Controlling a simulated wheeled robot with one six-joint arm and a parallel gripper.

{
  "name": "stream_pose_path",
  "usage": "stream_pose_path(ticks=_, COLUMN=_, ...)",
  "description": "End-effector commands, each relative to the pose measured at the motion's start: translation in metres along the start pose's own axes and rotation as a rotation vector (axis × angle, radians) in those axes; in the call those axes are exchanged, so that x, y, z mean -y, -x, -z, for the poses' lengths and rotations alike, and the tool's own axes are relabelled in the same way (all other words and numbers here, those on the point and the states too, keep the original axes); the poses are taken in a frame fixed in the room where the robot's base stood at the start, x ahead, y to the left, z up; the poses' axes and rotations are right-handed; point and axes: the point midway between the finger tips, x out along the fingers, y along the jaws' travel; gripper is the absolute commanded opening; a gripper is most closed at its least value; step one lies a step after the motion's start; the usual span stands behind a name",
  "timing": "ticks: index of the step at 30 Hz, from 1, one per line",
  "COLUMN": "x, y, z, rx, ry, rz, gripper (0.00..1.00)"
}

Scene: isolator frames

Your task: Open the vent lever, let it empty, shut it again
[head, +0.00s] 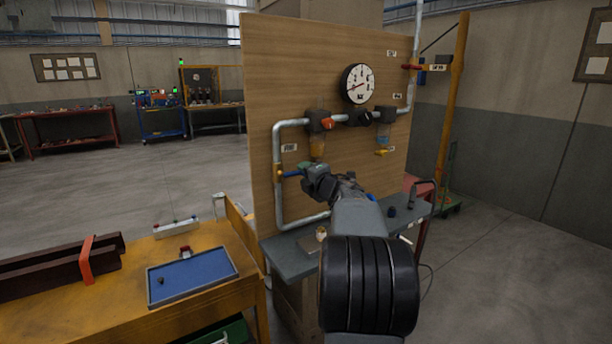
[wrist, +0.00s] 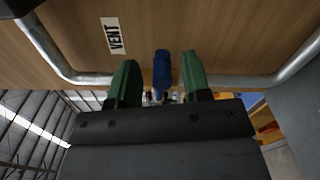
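The vent lever has a blue handle (wrist: 162,68), which lies between the two green fingers of my gripper (wrist: 160,80) in the wrist view. A gap shows on each side of the handle, so the fingers are open around it. In the head view the blue handle (head: 291,173) sticks out sideways near the left pipe of the wooden panel, with my gripper (head: 306,170) at its right end. The VENT label (wrist: 113,36) is on the panel beside it. The pressure gauge (head: 358,84) is up and to the right, its needle too small to read surely.
A grey shelf (head: 285,262) juts out below. A yellow bench with a blue tray (head: 195,272) stands at left.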

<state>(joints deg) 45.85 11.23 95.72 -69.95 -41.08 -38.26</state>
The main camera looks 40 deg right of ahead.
Motion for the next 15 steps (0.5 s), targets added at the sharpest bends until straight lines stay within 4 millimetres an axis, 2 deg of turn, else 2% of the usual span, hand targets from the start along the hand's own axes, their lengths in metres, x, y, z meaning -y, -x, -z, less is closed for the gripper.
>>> stream_pose_path(ticks=8, x=-0.001, y=0.003, z=-0.001, rx=0.002, ry=-0.001, rz=-0.003, gripper=0.44)
stream_pose_path(ticks=11, x=-0.002, y=0.013, z=-0.002, rx=0.004, ry=-0.001, rz=-0.003, gripper=0.44)
stream_pose_path(ticks=15, x=-0.002, y=0.038, z=-0.002, rx=0.006, ry=-0.001, rz=-0.004, gripper=0.44)
